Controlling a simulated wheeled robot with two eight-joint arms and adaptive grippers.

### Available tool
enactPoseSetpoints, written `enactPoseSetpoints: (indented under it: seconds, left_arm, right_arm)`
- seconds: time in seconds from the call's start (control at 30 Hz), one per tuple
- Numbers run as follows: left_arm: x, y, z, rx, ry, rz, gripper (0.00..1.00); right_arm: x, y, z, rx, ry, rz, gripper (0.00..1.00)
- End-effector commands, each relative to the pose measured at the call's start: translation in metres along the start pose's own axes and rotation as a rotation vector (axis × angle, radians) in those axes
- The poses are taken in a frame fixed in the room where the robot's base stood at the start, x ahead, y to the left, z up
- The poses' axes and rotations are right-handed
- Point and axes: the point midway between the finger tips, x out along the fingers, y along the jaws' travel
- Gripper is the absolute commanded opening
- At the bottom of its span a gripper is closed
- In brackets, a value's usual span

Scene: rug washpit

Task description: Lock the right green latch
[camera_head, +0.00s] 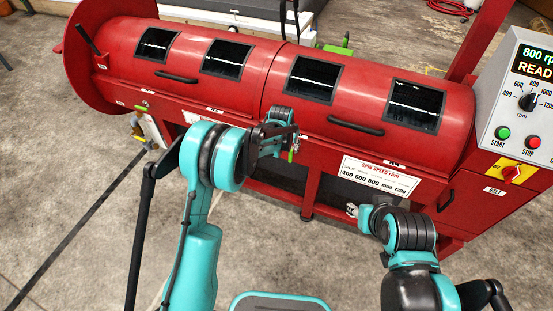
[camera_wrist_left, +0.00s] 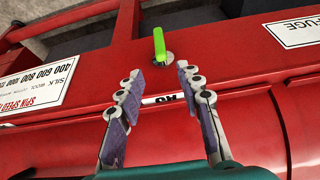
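A green latch handle (camera_head: 292,154) is on the front of the red drum machine (camera_head: 230,97), right of another green latch (camera_head: 143,105). In the left wrist view the near latch handle (camera_wrist_left: 159,42) stands out from a round metal base, pointing to the top of the picture. My left gripper (camera_wrist_left: 158,72) is open and empty, with the handle ahead of the gap between its fingertips, apart from both. In the head view my left gripper (camera_head: 294,140) is at the machine front, partly hidden by its arm. My right gripper (camera_head: 352,210) is low before the machine; its fingers are too small to read.
A spin speed sign (camera_head: 375,178) is on the machine front, right of my left gripper. A grey control panel (camera_head: 525,95) with a lit display, dial and buttons is at the right, above a red switch on yellow (camera_head: 512,173). Concrete floor (camera_head: 60,150) is open at the left.

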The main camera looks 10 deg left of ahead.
Motion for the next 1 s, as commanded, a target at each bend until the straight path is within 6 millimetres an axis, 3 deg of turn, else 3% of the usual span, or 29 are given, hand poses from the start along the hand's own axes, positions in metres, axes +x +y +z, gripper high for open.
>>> enactPoseSetpoints:
  seconds: [0.1,0.27,0.6,0.8,1.0]
  left_arm:
    - [0.027,0.008,0.001,0.014,-0.010,0.007,0.36]
    - [0.044,0.010,0.003,0.019,-0.014,0.009,0.36]
    - [0.098,0.010,0.004,0.018,-0.014,0.009,0.36]
    - [0.113,0.010,0.003,0.017,-0.014,0.009,0.36]
    - [0.114,0.010,0.003,0.017,-0.014,0.009,0.36]
  right_arm:
    - [-0.001,0.000,-0.001,0.000,0.000,0.000,0.40]
    - [0.002,0.000,0.001,0.000,0.000,0.000,0.40]
    - [0.020,0.000,0.015,0.000,0.000,0.000,0.40]
    - [0.025,0.000,0.018,0.000,0.000,0.000,0.40]
    - [0.024,0.000,0.017,0.000,0.000,0.000,0.40]
